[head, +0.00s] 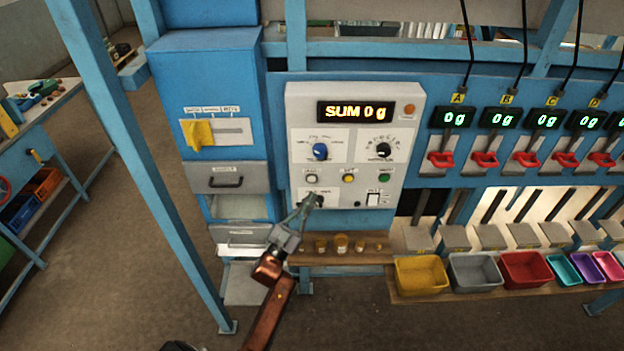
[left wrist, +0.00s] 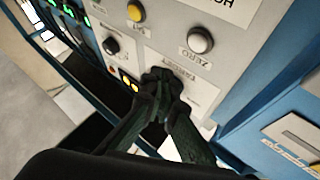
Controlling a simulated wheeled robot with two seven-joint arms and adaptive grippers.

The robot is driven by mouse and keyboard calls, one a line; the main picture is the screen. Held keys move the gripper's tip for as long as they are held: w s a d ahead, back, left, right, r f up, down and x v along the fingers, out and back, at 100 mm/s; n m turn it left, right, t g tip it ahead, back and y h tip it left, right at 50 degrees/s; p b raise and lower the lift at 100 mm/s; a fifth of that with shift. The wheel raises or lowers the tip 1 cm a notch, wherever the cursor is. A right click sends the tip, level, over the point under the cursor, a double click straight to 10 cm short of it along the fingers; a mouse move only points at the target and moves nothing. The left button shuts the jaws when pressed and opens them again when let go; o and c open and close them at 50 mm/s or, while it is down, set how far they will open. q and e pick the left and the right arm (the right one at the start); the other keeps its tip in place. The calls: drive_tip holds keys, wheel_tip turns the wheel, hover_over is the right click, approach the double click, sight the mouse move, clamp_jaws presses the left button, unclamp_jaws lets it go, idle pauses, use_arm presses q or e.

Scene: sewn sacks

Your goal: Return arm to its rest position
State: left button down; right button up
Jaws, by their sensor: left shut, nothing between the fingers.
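My left gripper (head: 309,203) is in front of the lower left part of the white control panel (head: 338,106) in the head view. Its fingers are shut with nothing between them. In the left wrist view the closed fingertips (left wrist: 160,82) cover part of the panel below the white ZERO button (left wrist: 200,40). I cannot tell whether they touch the panel or the dark knob there. My copper-coloured left arm (head: 268,310) comes up from the bottom of the head view. My right gripper is in neither view.
A wooden shelf (head: 300,260) with several small brass weights sits just below the panel. Coloured bins, such as the yellow bin (head: 421,275), stand to its right. A blue cabinet (head: 210,80) and a blue post (head: 150,170) stand left. Floor is free at the front.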

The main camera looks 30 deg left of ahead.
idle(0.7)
